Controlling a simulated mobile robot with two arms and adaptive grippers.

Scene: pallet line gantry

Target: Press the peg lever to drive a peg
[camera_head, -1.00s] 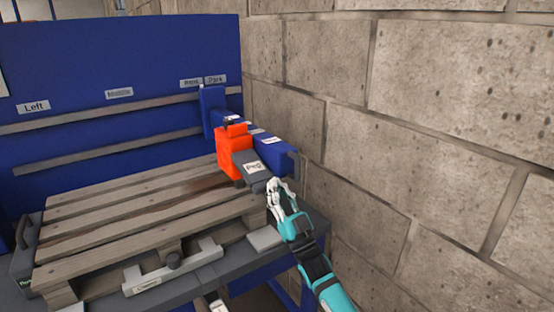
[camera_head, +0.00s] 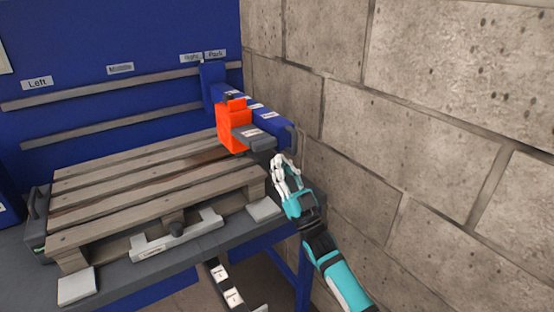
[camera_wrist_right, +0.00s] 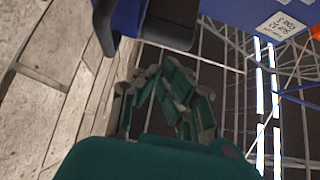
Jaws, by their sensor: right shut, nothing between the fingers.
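The orange peg unit (camera_head: 232,118) sits on a blue beam (camera_head: 268,122) above the pallet's right end. Its dark grey peg lever (camera_head: 252,139) sticks out toward the lower right and looks nearly level. My right gripper (camera_head: 279,160) is shut and empty, just below and right of the lever's outer end; a small gap seems to show. In the wrist view the shut fingers (camera_wrist_right: 165,75) point up toward a dark block (camera_wrist_right: 172,20), which may be the lever end. No peg shows clearly. My left gripper is out of view.
A wooden pallet (camera_head: 150,190) lies on a grey table with a light clamp bar (camera_head: 178,236) at its front. A blue back panel (camera_head: 110,35) with labels stands behind. A block wall (camera_head: 430,120) rises close on the right of my arm.

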